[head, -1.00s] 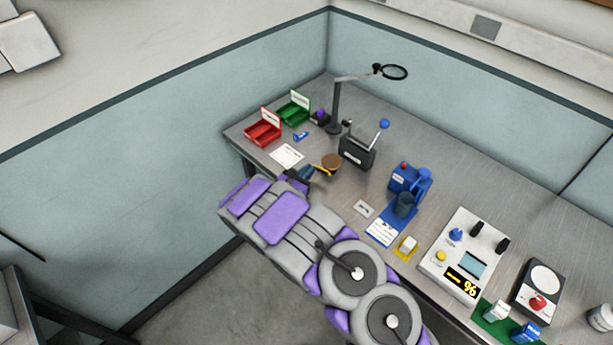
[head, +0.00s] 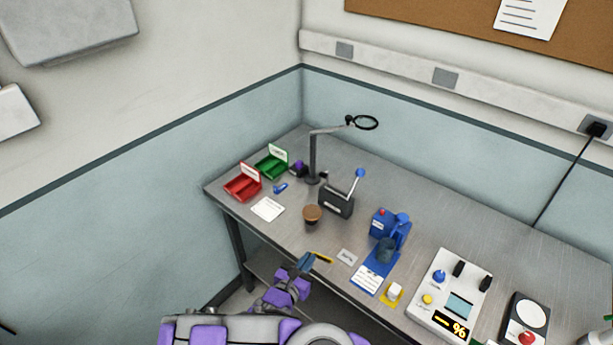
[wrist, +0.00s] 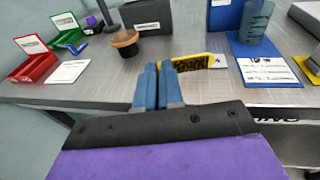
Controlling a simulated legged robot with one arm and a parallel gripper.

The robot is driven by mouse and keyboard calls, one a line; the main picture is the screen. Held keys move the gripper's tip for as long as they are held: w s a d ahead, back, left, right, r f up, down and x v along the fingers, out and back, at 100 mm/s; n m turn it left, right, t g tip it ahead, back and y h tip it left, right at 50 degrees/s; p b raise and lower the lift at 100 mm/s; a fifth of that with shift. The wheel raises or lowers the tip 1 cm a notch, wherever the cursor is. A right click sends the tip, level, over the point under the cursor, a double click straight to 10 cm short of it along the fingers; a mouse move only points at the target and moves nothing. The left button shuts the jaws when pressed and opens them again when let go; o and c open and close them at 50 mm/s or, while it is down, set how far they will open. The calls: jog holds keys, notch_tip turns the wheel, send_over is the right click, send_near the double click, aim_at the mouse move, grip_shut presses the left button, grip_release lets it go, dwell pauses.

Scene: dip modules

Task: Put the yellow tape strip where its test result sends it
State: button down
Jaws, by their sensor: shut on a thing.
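My gripper (head: 305,263) is shut on the yellow tape strip (head: 324,259), near the bench's front edge. In the wrist view my blue fingers (wrist: 158,72) are close together, and the strip (wrist: 192,63) sticks out to their right with dark marks on its face. A red bin (head: 242,190) and a green bin (head: 271,168) with upright labels stand at the bench's far left end. They also show in the wrist view, red (wrist: 32,68) and green (wrist: 68,38). Their label text is too small to read.
A brown-topped cup (head: 312,214) stands behind my gripper, with a black lever box (head: 337,204) beyond it. A white sheet (head: 267,208) lies before the bins. A blue device (head: 387,228) and a meter panel (head: 447,290) are to the right. A magnifier lamp (head: 313,160) rises behind.

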jog(key=w+d+r, duration=0.3)
jog(key=w+r, duration=0.2)
jog(key=r, duration=0.2)
jog(key=w+d+r, duration=0.3)
jog(key=w+r, duration=0.1)
jog(key=r, duration=0.3)
jog(key=d+r+n+y, duration=0.1)
jog(key=d+r, duration=0.3)
jog(key=r, duration=0.3)
jog(key=w+d+r+n+t+y+b, duration=0.1)
jog(key=d+r, duration=0.4)
jog(key=r, duration=0.2)
jog(key=shift+r+y, duration=0.3)
jog(key=shift+r, duration=0.05)
jog(key=shift+w, duration=0.1)
jog(key=s+a+f+m+h, duration=0.1)
jog(key=a+f, duration=0.4)
jog(key=f, duration=0.3)
jog(key=a+f+h, duration=0.1)
jog(key=a+f, duration=0.3)
jog(key=f, duration=0.4)
jog(key=s+a+f, duration=0.3)
jog(key=s+f, duration=0.1)
jog(key=f, duration=0.2)
jog(key=s+a+f+m+g+p, duration=0.1)
jog(key=s+a+f, duration=0.2)
jog(key=s+f, duration=0.2)
jog(key=shift+s+f+h, duration=0.2)
jog(key=shift+f+h, duration=0.1)
jog(key=shift+f, duration=0.65)
